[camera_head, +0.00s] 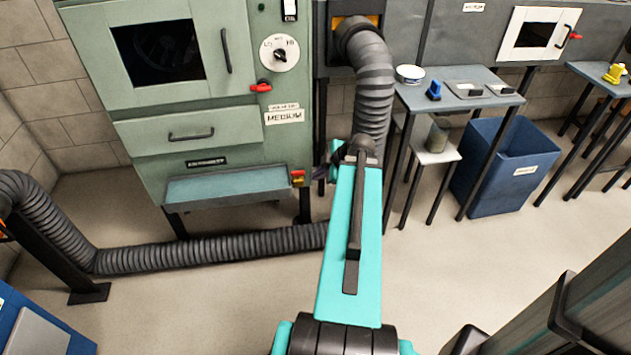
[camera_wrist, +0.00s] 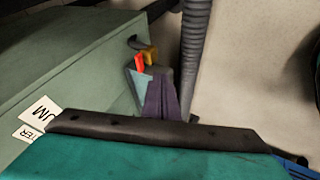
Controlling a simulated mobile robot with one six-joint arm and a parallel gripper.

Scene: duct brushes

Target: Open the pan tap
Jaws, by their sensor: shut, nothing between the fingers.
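The green cabinet (camera_head: 205,95) has a shallow pan (camera_head: 228,184) low on its front. A small tap with a red and yellow handle (camera_head: 298,178) sits at the pan's right end. In the wrist view the red and orange handle (camera_wrist: 146,58) shows near the top centre, just beyond my fingers. My gripper (camera_head: 318,173) is shut and empty, to the right of the tap. It also shows in the wrist view (camera_wrist: 155,80). I cannot tell whether the fingers touch the handle. My teal arm hides part of the area behind it.
A ribbed hose (camera_head: 374,85) hangs behind my arm, close to the gripper. Another hose (camera_head: 200,248) lies along the floor below the pan. A red lever (camera_head: 261,87) is higher on the cabinet. A table (camera_head: 465,100) and a blue bin (camera_head: 505,165) stand to the right.

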